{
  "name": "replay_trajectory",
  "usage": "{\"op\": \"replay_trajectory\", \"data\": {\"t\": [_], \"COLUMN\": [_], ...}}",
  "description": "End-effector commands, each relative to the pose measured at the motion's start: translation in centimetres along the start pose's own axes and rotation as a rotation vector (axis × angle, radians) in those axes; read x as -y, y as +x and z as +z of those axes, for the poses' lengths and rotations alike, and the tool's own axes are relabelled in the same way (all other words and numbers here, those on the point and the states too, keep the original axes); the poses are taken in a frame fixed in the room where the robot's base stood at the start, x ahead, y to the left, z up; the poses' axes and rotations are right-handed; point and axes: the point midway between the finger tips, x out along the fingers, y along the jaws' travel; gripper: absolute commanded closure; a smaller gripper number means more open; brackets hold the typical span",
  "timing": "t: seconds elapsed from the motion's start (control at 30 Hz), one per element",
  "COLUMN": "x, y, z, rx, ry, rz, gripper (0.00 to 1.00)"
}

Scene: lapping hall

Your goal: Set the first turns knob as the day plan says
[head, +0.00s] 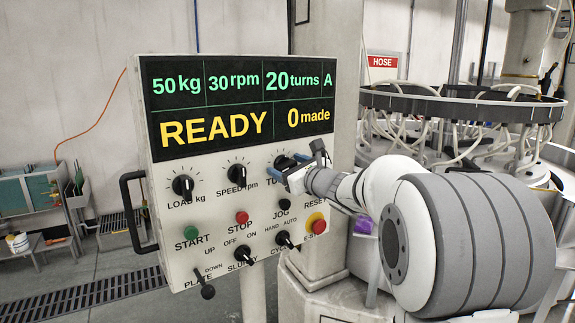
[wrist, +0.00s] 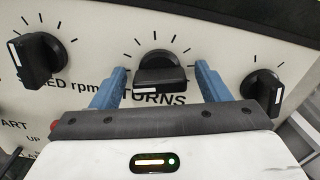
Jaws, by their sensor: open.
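The black turns knob (wrist: 165,60) is in the middle of the wrist view above the word "TURNS". Its grip bar lies roughly level, with a white mark on its left part. My gripper (wrist: 161,69) is open, with one blue finger on each side of the knob; gaps show between fingers and knob. In the head view my gripper (head: 297,164) covers most of this knob at the panel's right. The display (head: 240,105) reads 50 kg, 30 rpm, 20 turns A, READY and 0 made. No day plan is in view.
The speed knob (head: 238,173) and load knob (head: 183,186) are left of my gripper. Another black knob (wrist: 262,88) is close right of my right finger. Start (head: 191,232), stop (head: 242,217) and emergency (head: 318,226) buttons sit lower on the panel. A ringed machine (head: 450,105) stands right.

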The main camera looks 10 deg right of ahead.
Motion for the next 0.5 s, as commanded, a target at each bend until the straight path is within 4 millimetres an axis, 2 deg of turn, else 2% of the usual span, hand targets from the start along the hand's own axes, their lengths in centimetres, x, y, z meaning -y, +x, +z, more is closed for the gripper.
{"op": "replay_trajectory", "data": {"t": [0.17, 0.5], "x": [-0.04, -0.09], "y": [-0.01, -0.01], "z": [-0.01, 0.01], "rx": [0.0, 0.0], "ry": [0.0, 0.0], "rz": [0.001, 0.001], "gripper": [0.33, 0.6]}}
